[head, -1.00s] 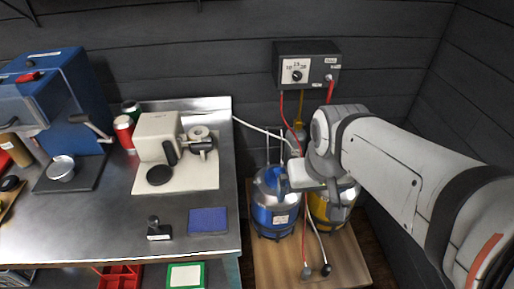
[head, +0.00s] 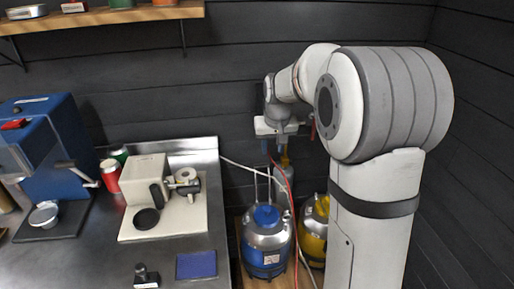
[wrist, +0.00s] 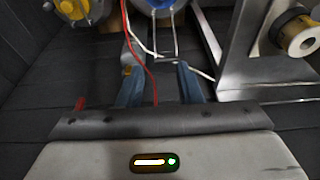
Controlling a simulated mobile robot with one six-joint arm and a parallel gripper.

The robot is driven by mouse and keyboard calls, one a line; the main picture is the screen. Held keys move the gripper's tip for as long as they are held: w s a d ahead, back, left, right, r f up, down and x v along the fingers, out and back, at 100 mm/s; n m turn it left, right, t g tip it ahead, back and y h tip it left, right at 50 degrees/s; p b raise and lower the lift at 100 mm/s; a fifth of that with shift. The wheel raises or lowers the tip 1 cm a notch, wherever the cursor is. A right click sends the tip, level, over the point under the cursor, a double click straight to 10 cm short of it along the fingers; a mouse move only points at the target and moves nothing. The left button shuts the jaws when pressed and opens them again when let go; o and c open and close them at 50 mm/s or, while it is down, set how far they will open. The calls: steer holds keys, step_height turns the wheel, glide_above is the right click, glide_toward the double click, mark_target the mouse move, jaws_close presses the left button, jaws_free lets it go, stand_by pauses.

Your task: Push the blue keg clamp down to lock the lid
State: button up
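The blue keg (head: 264,262) stands on the floor board, left of the yellow keg, with a blue cap (head: 266,214) on its silver top. A thin metal wire loop, which looks like its clamp (head: 256,186), stands upright above the lid. In the wrist view the clamp (wrist: 176,42) shows beyond my fingertips, with part of the blue keg (wrist: 158,5) at the top edge. My gripper (head: 275,153) is above and behind the keg, apart from the clamp. In the wrist view my gripper's blue fingers (wrist: 158,70) are spread with nothing held between them.
The yellow keg (head: 312,238) stands close on the right, partly behind my arm. A red hose (head: 290,190) and a white hose (head: 240,166) hang near the clamp. The steel bench (head: 200,236) with a white machine (head: 147,175) is at left. Dark plank walls close the corner.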

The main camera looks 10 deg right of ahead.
steer(key=w+f, duration=0.2)
steer(key=w, duration=0.1)
steer(key=w+f, duration=0.2)
steer(key=w, duration=0.2)
steer(key=w+f, duration=0.2)
steer(key=w, duration=0.2)
steer(key=shift+w+d+f, duration=0.15)
steer(key=shift+w+d, duration=0.05)
steer(key=shift+d, duration=0.15)
jaws_close()
steer(key=p+x, duration=0.2)
steer(key=x, duration=0.8)
steer(key=shift+w, duration=0.15)
steer(key=shift+f, duration=0.1)
steer(key=shift+s+t+b, duration=0.4)
steer(key=shift+s+b, duration=0.1)
steer(key=shift+b, duration=0.45)
